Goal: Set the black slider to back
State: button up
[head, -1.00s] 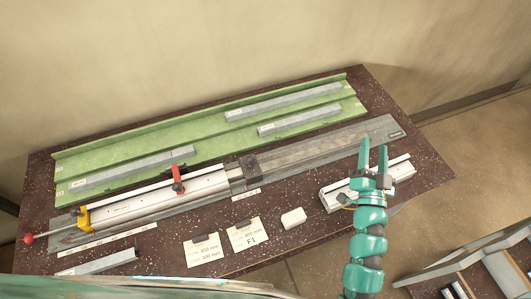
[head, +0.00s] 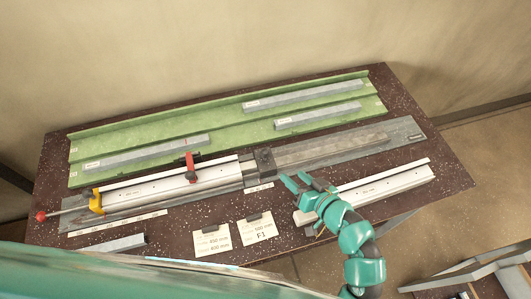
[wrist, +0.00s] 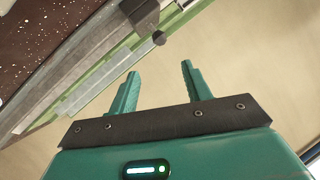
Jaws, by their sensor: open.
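The dark block (head: 258,163), which looks like the black slider, sits on the grey bench plate at the right end of the long pale profile (head: 150,188). My gripper (head: 293,180) is open and empty, just to the right of and in front of the block, its fingers pointing toward the upper left. They appear apart from it. In the wrist view my gripper (wrist: 160,72) shows both fingers spread with nothing between them. A dark block (wrist: 140,12) and a dark round knob (wrist: 159,38) show beyond the fingertips. Any position marks are too small to read.
A red clamp (head: 191,170) stands on the profile; a yellow stop (head: 97,200) and red-ball handle (head: 41,215) are at its left. A second pale rail (head: 385,187) lies right of my gripper. Grey bars lie on the green rack (head: 225,130). Cards (head: 212,240) lie in front.

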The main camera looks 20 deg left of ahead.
aim_at(268, 154)
jog(key=p+x, duration=0.2)
jog(key=x, duration=1.1)
jog(key=shift+w+a, duration=0.1)
jog(key=shift+a, duration=0.15)
jog(key=shift+p+x, duration=0.65)
jog(key=shift+x, duration=0.6)
jog(key=shift+f, duration=0.1)
grip_shut()
jog(key=shift+d, duration=0.1)
